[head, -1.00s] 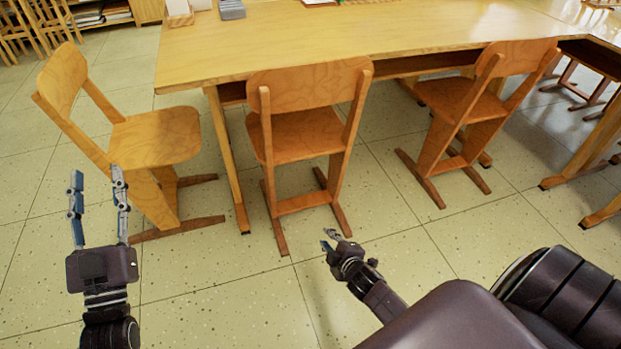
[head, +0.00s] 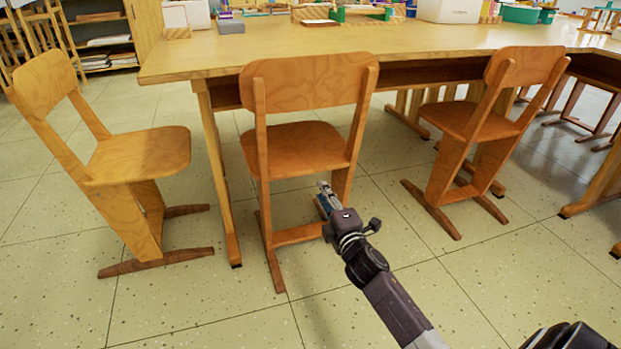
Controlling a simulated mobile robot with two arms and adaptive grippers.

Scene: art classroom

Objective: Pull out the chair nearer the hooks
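Three wooden chairs show in the head view. The middle chair (head: 308,82) stands at the table's front side with its back toward me and its seat near the table edge. The right chair (head: 524,66) stands beside it, angled. The left chair (head: 138,155) stands off the table's left end. No hooks are in view, so I cannot tell which chair is nearer them. My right gripper (head: 323,199) is low, by the middle chair's right leg, below its seat. Its fingers are seen nearly edge-on, and contact is unclear. My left gripper is out of view.
The wooden table (head: 200,62) runs along the back, with a white box (head: 450,10), a green tub (head: 520,13) and a grey block (head: 230,26) on it. A shelf (head: 102,45) stands at the back left. The floor in front of the chairs is clear.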

